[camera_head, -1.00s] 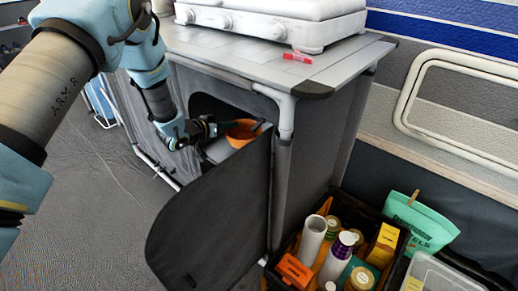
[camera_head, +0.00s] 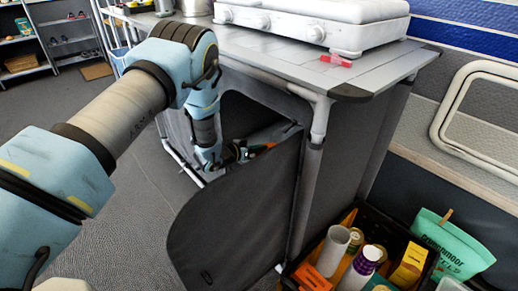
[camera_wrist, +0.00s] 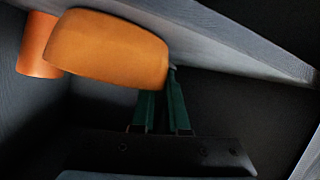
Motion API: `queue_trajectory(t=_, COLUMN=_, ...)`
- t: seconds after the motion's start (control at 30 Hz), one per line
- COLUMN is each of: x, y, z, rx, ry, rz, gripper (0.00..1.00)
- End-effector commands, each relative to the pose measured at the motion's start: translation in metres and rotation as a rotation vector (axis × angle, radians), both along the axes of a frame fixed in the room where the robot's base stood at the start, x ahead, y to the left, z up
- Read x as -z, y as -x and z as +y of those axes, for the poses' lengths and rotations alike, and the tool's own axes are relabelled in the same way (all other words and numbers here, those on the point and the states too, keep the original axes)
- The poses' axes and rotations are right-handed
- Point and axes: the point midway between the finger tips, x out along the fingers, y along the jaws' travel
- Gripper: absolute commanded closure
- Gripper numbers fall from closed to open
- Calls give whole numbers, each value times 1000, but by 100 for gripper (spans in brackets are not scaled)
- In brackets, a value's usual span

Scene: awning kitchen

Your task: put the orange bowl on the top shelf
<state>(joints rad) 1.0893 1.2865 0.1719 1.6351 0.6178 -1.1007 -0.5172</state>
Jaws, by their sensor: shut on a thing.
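The orange bowl (camera_wrist: 108,50) fills the upper left of the wrist view, tilted. In the head view only a sliver of orange (camera_head: 269,146) shows behind the cabinet's door flap. My gripper (camera_wrist: 161,96) is shut on the bowl; its two green fingers reach the bowl's lower right side. In the head view my gripper (camera_head: 240,152) is inside the cabinet opening, its tips partly hidden. A grey shelf panel (camera_wrist: 240,38) runs across the upper right of the wrist view, close to the bowl. I cannot tell whether the bowl touches it.
The dark door flap (camera_head: 230,225) hangs open in front of the cabinet. A white stove (camera_head: 310,20) and a red item (camera_head: 335,60) are on the counter. A crate of jars and boxes (camera_head: 350,215) stands at lower right. Another orange object (camera_wrist: 36,48) is left of the bowl.

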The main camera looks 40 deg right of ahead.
Motion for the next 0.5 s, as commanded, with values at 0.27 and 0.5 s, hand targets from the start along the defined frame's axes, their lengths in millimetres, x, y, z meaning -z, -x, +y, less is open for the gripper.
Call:
queue_trajectory(t=0.27, x=2, y=0, z=0, rx=0, ry=-1, rz=0, gripper=65)
queue_trajectory(t=0.5, x=2, y=0, z=0, rx=0, ry=0, rz=0, gripper=57)
